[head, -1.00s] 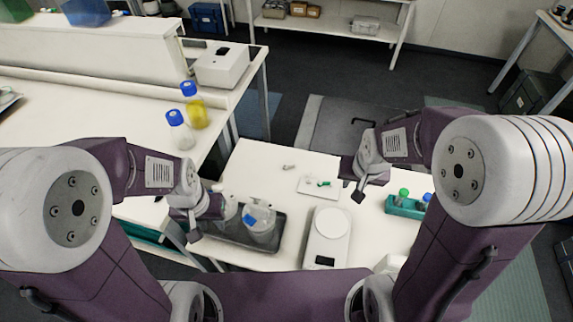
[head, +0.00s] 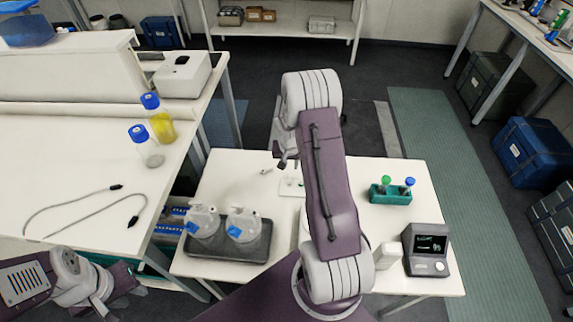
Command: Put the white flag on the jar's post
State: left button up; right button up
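Two clear jars with blue patches, a left one (head: 203,222) and a right one (head: 243,226), stand side by side on a dark tray (head: 228,252) on the small white table. I cannot make out a post on either. A small pale piece (head: 266,171) lies at the table's back edge; I cannot tell whether it is the white flag. My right gripper (head: 284,163) is above the back of the table, partly behind my arm; its opening is unclear. My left gripper (head: 112,303) is low at the left, below the bench edge and away from the jars; its fingers are unclear.
A white plate (head: 292,187) lies behind my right arm, which hides most of the scale. A green rack (head: 390,197) and a dark display device (head: 427,255) stand at the right. The left bench (head: 60,170) holds bottles and a cable.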

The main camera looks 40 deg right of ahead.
jog(key=b+x, duration=0.6)
jog(key=x, duration=0.4)
jog(key=shift+a+b, duration=0.1)
jog(key=shift+b, duration=0.25)
jog(key=shift+w, duration=0.1)
jog(key=shift+r, duration=0.1)
grip_shut()
jog(key=shift+r+p, duration=1.8)
jog(key=shift+r, duration=0.45)
